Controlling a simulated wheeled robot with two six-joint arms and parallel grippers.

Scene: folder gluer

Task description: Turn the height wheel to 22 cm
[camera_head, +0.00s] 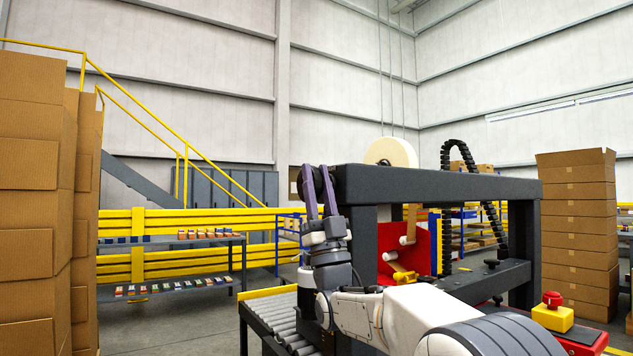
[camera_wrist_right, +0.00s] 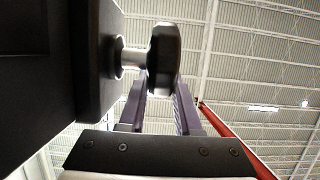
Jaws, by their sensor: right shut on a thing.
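The height wheel (camera_wrist_right: 163,58) is a dark round knob on a short bright shaft. In the right wrist view it sticks out from a dark machine part, between the two purple fingers of my right gripper (camera_wrist_right: 162,82). In the head view the wheel (camera_head: 317,178) shows as a dark shape at the left end of the machine's top beam, partly covered by the fingers. My right gripper (camera_head: 318,172) points upward there and is shut on the wheel. No height scale or reading is legible. My left gripper is not in view.
The machine's dark top beam (camera_head: 440,185) runs right from the wheel. A roller conveyor (camera_head: 285,318) lies below my right arm. A yellow box with a red button (camera_head: 552,312) stands at the right. Stacked cartons (camera_head: 30,200) fill the left edge.

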